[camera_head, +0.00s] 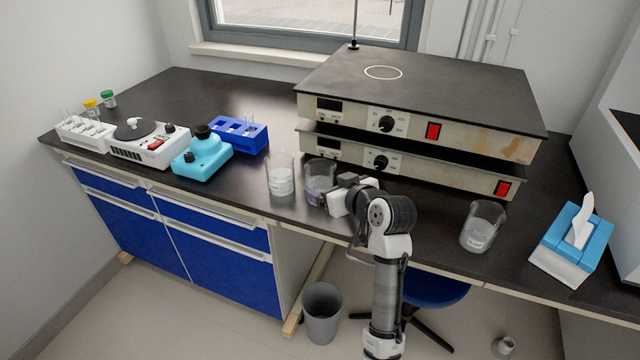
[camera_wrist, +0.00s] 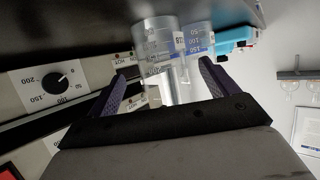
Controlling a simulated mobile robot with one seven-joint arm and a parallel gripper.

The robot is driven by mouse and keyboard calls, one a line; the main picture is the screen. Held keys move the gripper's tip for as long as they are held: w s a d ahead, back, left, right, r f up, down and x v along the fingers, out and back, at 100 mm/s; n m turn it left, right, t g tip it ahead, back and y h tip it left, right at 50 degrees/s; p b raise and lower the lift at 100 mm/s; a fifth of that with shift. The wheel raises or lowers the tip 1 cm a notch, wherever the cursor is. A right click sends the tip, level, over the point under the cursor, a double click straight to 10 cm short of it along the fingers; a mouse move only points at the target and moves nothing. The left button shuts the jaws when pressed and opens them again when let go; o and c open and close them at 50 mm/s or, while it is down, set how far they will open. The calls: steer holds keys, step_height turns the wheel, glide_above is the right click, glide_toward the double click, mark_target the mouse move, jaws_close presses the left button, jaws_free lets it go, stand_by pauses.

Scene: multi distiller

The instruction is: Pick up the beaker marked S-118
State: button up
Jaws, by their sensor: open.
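Three clear glass beakers stand on the dark bench in the head view: the left one (camera_head: 281,178), the middle one (camera_head: 320,172) close beside it, and the right one (camera_head: 484,222), farther along the bench. The mark S-118 cannot be read clearly on any of them. My gripper (camera_head: 322,195) is at the middle beaker, partly covering its lower front. In the wrist view, which is upside down, my gripper (camera_wrist: 164,72) is open, with a graduated beaker (camera_wrist: 155,45) between and just beyond its fingertips. Another beaker (camera_wrist: 197,38) shows behind it; dark print is visible between them.
Two stacked hotplates (camera_head: 410,150) stand right behind the middle beaker. A blue tube rack (camera_head: 240,135), a turquoise device (camera_head: 202,155) and a white device (camera_head: 148,145) are to the left. A tissue box (camera_head: 570,245) is at right.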

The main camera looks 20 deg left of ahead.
steer(key=x, duration=0.1)
steer(key=p+x, duration=0.1)
steer(key=x, duration=0.2)
steer(key=shift+a+r, duration=0.25)
steer(key=shift+r, duration=0.05)
steer(key=shift+w+a+f+p, duration=0.3)
steer(key=shift+w+a+f, duration=0.05)
steer(key=shift+a, duration=0.05)
steer(key=c, duration=1.1)
steer(key=shift+r, duration=0.1)
steer(key=shift+c, duration=0.7)
steer(key=shift+r, duration=0.2)
